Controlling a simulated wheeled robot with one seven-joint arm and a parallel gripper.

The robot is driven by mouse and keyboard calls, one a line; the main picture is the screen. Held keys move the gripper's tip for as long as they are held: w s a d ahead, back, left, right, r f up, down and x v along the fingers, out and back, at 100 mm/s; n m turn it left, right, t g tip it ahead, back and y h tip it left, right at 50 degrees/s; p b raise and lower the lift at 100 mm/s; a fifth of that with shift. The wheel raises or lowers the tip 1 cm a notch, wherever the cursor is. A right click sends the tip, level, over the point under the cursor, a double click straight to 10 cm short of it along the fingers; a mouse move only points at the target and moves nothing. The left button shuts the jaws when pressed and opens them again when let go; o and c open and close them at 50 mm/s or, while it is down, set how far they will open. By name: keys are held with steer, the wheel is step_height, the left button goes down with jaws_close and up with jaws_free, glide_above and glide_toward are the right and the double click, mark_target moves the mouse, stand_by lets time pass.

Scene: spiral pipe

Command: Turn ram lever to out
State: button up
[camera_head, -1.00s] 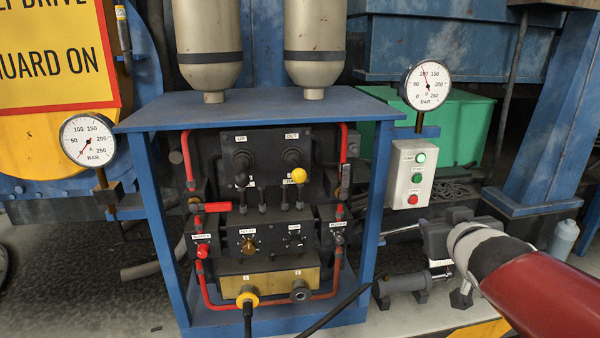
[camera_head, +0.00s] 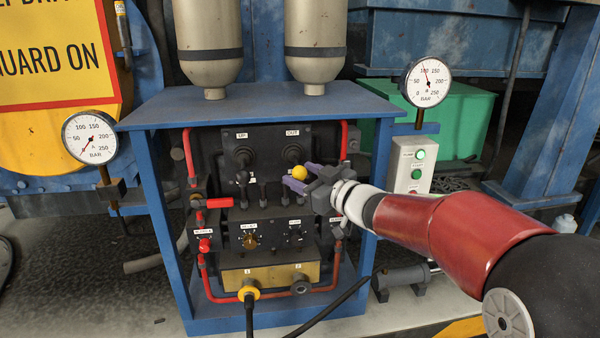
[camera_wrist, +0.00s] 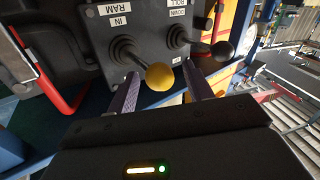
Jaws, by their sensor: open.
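The ram lever is a dark stick with a yellow ball knob (camera_head: 299,172) on the right side of the black valve panel, below the OUT label. In the wrist view the yellow knob (camera_wrist: 159,76) sits between the fingertips, near the label reading RAM and IN. My gripper (camera_head: 298,178) is open, with its purple fingers reaching in from the right around the knob. In the wrist view my gripper (camera_wrist: 160,86) has one finger on each side of the knob, with gaps showing. Contact cannot be made out.
The black-knobbed roll lever (camera_head: 242,177) stands left of the ram lever, under UP. A blue frame (camera_head: 373,190) surrounds the panel. A red-handled valve (camera_head: 218,203) lies at lower left.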

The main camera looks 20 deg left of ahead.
steer(key=shift+w+a, duration=0.35)
steer(key=shift+a, duration=0.3)
